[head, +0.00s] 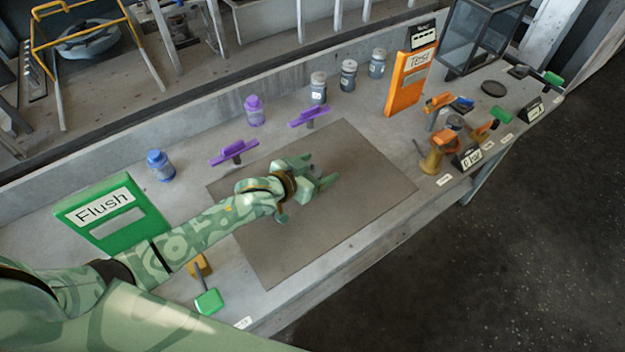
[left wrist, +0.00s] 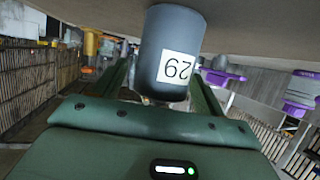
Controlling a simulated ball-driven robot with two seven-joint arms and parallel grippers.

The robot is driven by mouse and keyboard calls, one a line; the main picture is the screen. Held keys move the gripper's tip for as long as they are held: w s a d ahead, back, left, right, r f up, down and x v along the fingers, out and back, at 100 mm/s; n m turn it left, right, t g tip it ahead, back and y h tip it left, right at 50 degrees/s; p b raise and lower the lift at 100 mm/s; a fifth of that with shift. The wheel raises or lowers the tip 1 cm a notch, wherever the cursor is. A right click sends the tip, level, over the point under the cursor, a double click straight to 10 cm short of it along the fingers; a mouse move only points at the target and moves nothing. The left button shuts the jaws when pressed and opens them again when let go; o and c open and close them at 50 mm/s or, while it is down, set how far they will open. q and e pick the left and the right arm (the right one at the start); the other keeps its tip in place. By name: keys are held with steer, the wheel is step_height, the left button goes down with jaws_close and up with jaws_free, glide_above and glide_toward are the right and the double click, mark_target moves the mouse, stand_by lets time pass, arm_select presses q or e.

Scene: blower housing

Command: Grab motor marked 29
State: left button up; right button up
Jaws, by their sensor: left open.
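The motor marked 29 (left wrist: 172,60) is a dark grey cylinder with a white label, large in the left wrist view. Its label reads upside down there. My left gripper (head: 322,173) is over the brown mat (head: 365,205) in the head view. Its fingers are open, and in the left wrist view (left wrist: 155,92) they show on either side of the motor; I cannot tell whether they touch it. In the head view I cannot make out this motor; the gripper may hide it. My right gripper is not in view.
Behind are a purple jar (head: 254,110), a blue jar (head: 160,165) and several grey ones (head: 318,87). A green Flush board (head: 112,215) stands left, an orange Test board (head: 410,80) right. The mat's right half is clear.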

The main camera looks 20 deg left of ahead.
arm_select(q)
steer(key=shift+w+d, duration=0.1)
steer(key=shift+w, duration=0.1)
steer(key=shift+s, duration=0.1)
steer(key=c, duration=1.4)
steer(key=shift+r, duration=0.15)
